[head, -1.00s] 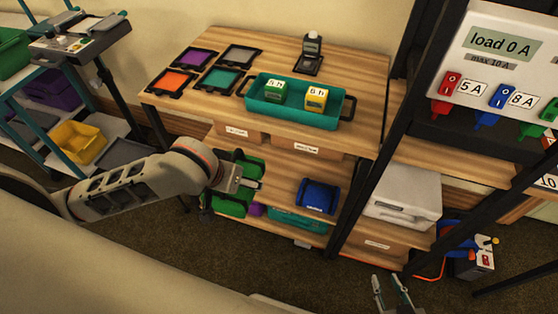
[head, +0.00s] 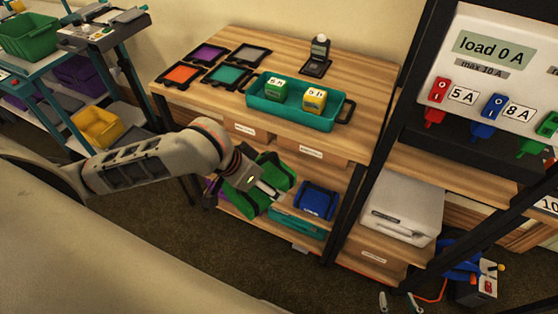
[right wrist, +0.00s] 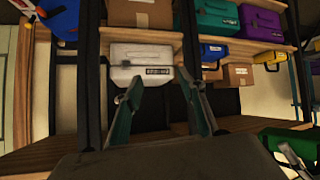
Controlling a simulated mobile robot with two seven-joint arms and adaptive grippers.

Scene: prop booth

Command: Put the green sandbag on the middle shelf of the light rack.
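The green sandbag (head: 277,168) is tilted in front of the wood-shelved rack with black posts (head: 362,185). My left gripper (head: 263,188) is closed on it and covers its middle. The sandbag also shows at the lower right of the right wrist view (right wrist: 298,142), where the picture looks upside down. On the rack's shelf behind it lies a blue sandbag (head: 316,202), with a teal sandbag (head: 297,222) below. My right gripper (head: 398,302) shows only fingertips at the bottom of the head view; its fingers stand apart and empty in the right wrist view (right wrist: 160,100).
A white case (head: 402,205) and cardboard boxes fill the right bay. A purple sandbag (head: 213,190) shows left of my left gripper. The rack's top holds a teal tray (head: 258,119) and coloured frames. A trolley stands left. Black posts border the bays.

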